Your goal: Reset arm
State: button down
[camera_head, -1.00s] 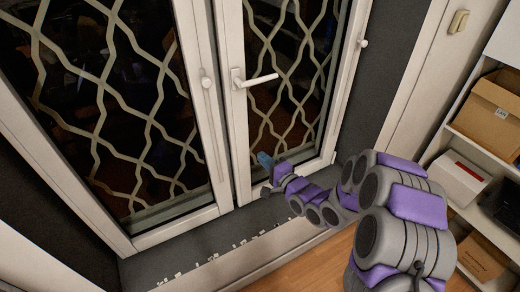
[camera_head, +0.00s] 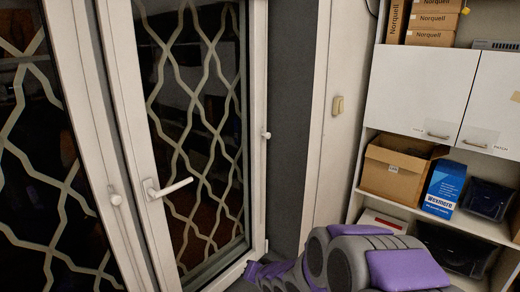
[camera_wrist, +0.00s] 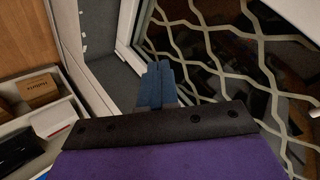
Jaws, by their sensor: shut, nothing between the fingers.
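My gripper (camera_wrist: 158,84) shows in the wrist view, its blue fingers together with nothing between them. It is in front of the grey window recess and the lower part of the barred window (camera_wrist: 205,62). The window (camera_head: 195,130) has a white frame and a white lever handle (camera_head: 168,187), which sticks out to the right.
At the right, a white shelf unit (camera_head: 345,215) holds an open cardboard box (camera_head: 393,172), a blue box (camera_head: 443,188) and dark devices (camera_head: 487,198). White cupboard doors (camera_head: 420,92) are above. A light switch (camera_head: 337,105) is on the wall between window and shelves.

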jog(key=s+d+r+n+g+h+b, duration=0.1)
jog(key=s+d+r+g+h, duration=0.15)
jog(key=s+d, duration=0.5)
jog(key=s+d+r+g+h, duration=0.1)
jog(key=s+d+g+h, duration=0.15)
jog(key=s+d, duration=0.5)
jog(key=s+d+r+n+g, duration=0.1)
jog(key=s+g, duration=0.1)
jog(key=s, duration=1)
jog(key=s+d+r+n+g+b, duration=0.1)
jog(key=s+r+g, duration=0.1)
jog(key=s, duration=1)
jog(key=shift+s+r+g, duration=0.2)
jog(key=shift+g, duration=0.5)
jog(key=shift+d, duration=0.1)
jog(key=c, duration=1.8)
grip_release()
